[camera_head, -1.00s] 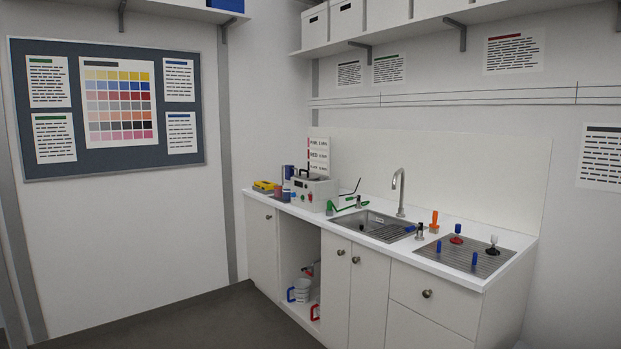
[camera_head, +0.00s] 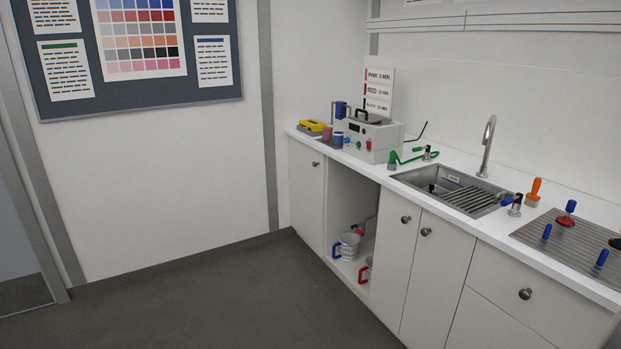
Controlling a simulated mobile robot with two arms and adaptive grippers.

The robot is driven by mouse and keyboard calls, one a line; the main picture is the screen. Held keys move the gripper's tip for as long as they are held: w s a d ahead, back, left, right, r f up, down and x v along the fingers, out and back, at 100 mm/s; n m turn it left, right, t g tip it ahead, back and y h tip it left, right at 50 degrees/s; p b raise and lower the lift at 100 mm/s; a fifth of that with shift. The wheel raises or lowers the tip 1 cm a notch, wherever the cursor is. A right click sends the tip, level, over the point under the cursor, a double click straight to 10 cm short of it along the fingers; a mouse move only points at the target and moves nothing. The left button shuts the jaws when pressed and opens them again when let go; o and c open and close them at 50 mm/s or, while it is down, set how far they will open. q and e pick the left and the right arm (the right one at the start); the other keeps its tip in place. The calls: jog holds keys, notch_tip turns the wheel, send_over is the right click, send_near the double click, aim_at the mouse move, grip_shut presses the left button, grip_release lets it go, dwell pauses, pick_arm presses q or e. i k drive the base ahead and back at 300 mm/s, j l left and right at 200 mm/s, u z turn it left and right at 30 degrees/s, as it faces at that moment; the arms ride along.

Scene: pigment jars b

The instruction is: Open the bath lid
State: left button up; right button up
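The bath (camera_head: 371,140) is a grey-white box on the left part of the counter, with red and green marks on its front. Its lid (camera_head: 362,120) lies on top with a black handle and looks closed, though it is small at this distance. Neither of my grippers shows in the head view.
The white counter (camera_head: 463,165) runs along the right wall, with a sink (camera_head: 446,190), a tap (camera_head: 488,146) and a ribbed drainer (camera_head: 570,240). A yellow item (camera_head: 311,127) and jars stand left of the bath. Jugs (camera_head: 347,247) sit in the open bay below. The grey floor (camera_head: 230,300) is clear.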

aim_at(367, 118)
jog(key=i, duration=1.2)
jog(key=i+j+z, duration=0.1)
jog(key=i, duration=1.05)
